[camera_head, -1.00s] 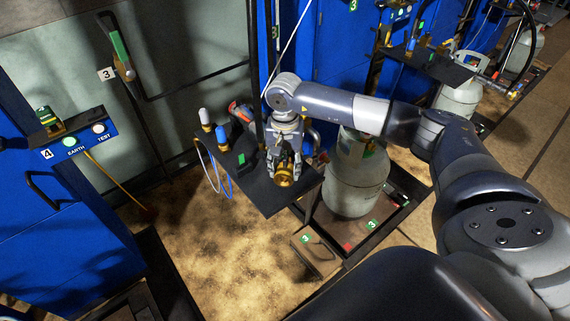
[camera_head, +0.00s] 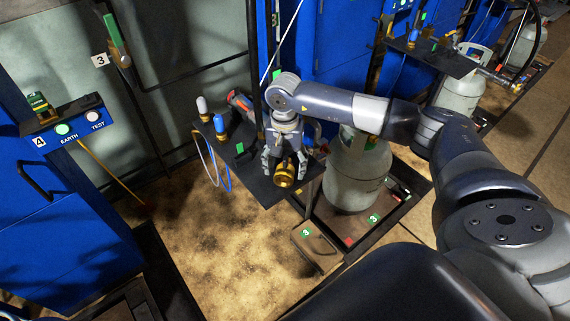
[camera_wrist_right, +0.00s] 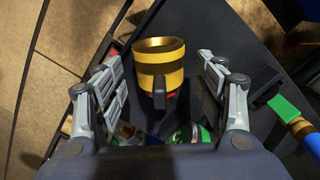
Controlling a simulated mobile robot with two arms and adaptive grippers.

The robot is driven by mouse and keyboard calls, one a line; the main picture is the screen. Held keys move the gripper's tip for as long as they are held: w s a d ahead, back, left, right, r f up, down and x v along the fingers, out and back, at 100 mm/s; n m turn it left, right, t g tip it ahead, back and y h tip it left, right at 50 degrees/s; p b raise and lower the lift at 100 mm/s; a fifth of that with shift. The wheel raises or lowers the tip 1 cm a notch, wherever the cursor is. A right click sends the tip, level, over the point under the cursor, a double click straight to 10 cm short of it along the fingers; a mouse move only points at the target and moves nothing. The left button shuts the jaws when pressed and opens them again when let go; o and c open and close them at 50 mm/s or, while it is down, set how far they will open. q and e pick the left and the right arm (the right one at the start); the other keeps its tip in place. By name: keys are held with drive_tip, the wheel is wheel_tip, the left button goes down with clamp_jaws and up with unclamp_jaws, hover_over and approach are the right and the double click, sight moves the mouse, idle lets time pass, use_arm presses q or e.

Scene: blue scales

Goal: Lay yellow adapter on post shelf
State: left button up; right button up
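The yellow adapter (camera_head: 284,176) is a short brass-yellow cylinder with a dark band and a dark lever. It stands on the dark post shelf (camera_head: 258,190), near the shelf's front edge. In the right wrist view the adapter (camera_wrist_right: 160,55) sits between the fingers, with a gap on each side. My right gripper (camera_head: 284,167) is open around it, also in the wrist view (camera_wrist_right: 158,70). The adapter's underside is hidden. My left gripper is not in view.
A grey bottle (camera_head: 203,107), a blue-topped fitting (camera_head: 219,127) and a red-grey tool (camera_head: 241,103) stand on the shelf's back left. A gas cylinder (camera_head: 355,175) stands right of the shelf. A blue control box (camera_head: 70,128) is at left.

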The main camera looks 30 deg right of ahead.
wheel_tip(320, 180, up, 12)
idle(0.6)
idle(0.5)
